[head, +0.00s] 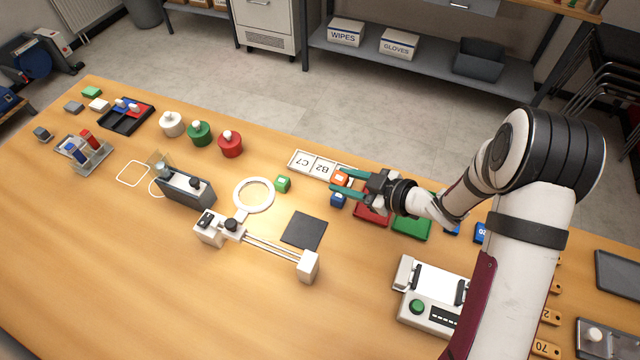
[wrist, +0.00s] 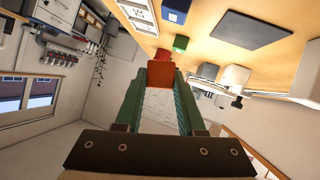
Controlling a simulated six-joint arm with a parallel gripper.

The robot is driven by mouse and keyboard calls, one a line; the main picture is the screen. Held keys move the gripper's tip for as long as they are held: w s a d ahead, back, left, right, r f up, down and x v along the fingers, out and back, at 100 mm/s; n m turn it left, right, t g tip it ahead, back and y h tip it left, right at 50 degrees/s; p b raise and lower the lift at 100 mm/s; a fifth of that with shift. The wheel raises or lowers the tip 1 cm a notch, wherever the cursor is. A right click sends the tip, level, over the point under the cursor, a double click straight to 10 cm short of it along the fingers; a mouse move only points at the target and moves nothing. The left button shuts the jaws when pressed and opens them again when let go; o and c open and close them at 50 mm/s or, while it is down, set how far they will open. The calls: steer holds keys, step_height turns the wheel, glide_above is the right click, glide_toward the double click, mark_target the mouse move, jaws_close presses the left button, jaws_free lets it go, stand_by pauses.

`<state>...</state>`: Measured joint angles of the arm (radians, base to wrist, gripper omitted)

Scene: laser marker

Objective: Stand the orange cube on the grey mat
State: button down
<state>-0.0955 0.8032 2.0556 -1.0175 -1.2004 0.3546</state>
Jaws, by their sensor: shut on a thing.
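The orange cube (head: 341,177) is between the green fingers of my gripper (head: 346,187), over the right part of the white labelled strip. In the wrist view the orange cube (wrist: 158,80) fills the gap between the fingertips, and my gripper (wrist: 161,88) is shut on it. The grey mat (head: 304,231) is a dark square on the table, to the left of and nearer than my gripper. It is bare. It also shows in the wrist view (wrist: 251,27).
A blue cube (head: 338,200) sits just below my fingers and a green cube (head: 283,184) to their left. The white strip (head: 315,164) reads C7 and B2. A ring lamp (head: 254,195) and a railed device (head: 308,266) flank the mat. Red (head: 371,215) and green (head: 411,226) blocks lie right.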

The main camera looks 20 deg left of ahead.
steer(key=d, duration=0.1)
steer(key=d+r, duration=0.2)
steer(key=d, duration=0.1)
steer(key=shift+d+r, duration=0.1)
steer(key=shift+r, duration=0.15)
steer(key=s+d+g, duration=0.2)
steer(key=s+g, duration=0.1)
steer(key=s, duration=0.3)
glide_above(310, 233)
step_height(310, 233, down, 7)
steer(key=shift+d+r, duration=0.15)
steer(key=shift+r, duration=0.05)
step_height(310, 233, down, 4)
steer(key=shift+f, duration=0.1)
steer(key=shift+f, duration=0.1)
steer(key=c, duration=0.5)
jaws_free()
